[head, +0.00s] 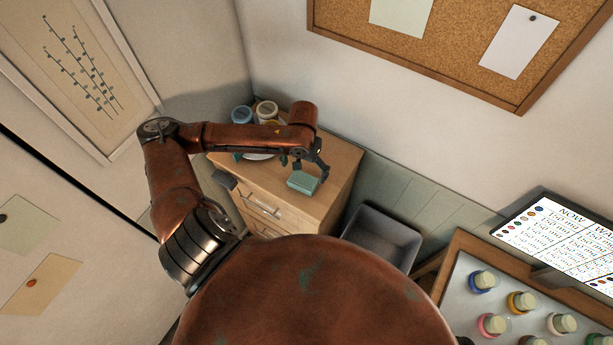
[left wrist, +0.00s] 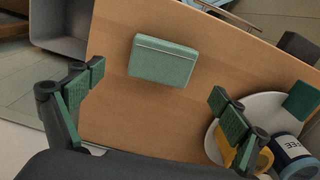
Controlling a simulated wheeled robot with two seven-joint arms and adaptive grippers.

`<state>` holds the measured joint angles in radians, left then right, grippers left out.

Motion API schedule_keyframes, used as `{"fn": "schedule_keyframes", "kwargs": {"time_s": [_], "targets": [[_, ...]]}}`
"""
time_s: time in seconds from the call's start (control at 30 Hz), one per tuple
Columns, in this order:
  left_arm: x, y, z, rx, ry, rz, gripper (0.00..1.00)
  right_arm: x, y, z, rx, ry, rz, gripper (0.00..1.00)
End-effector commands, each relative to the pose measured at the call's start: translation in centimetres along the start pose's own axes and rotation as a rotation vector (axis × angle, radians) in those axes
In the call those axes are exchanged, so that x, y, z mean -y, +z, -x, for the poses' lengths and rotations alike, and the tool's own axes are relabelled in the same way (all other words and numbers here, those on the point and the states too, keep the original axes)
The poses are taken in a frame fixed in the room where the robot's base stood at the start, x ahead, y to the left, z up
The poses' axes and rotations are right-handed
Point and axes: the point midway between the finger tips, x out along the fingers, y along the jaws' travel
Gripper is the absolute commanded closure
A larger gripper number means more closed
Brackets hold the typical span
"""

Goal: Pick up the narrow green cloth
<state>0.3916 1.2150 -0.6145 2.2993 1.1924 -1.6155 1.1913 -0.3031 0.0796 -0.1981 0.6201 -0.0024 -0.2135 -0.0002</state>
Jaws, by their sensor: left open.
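The green cloth (head: 303,183) looks like a small folded, pale green block lying flat on top of the wooden drawer cabinet. It also shows in the left wrist view (left wrist: 163,61), whole and uncovered, just beyond the jaws. My left gripper (head: 307,168) hangs over the cabinet top beside the cloth. In the left wrist view its two green-padded fingers (left wrist: 157,85) are wide apart with nothing between them. The cloth appears untouched. My right gripper is in neither view.
A white plate (left wrist: 257,107) with a yellow item (left wrist: 228,149) stands by one finger, near a jar (left wrist: 292,160) and a dark green piece (left wrist: 301,101). A grey bin (head: 382,236) stands right of the cabinet (head: 336,178). Several paint jars lie on a table at lower right.

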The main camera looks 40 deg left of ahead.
Motion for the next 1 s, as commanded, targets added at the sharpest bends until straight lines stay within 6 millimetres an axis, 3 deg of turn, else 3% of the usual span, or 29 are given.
{"fn": "schedule_keyframes", "kwargs": {"time_s": [0.5, 0.77, 1.0], "targets": [[0.5, -0.2, -6.1, 0.003, -0.001, -0.002, 0.07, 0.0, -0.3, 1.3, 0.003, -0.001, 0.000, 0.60], [0.5, -0.2, -6.3, 0.002, -0.001, -0.001, 0.08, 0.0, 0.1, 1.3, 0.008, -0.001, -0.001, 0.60], [0.5, -0.2, -6.3, 0.002, -0.001, -0.001, 0.24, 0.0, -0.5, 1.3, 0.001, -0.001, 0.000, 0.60]]}}
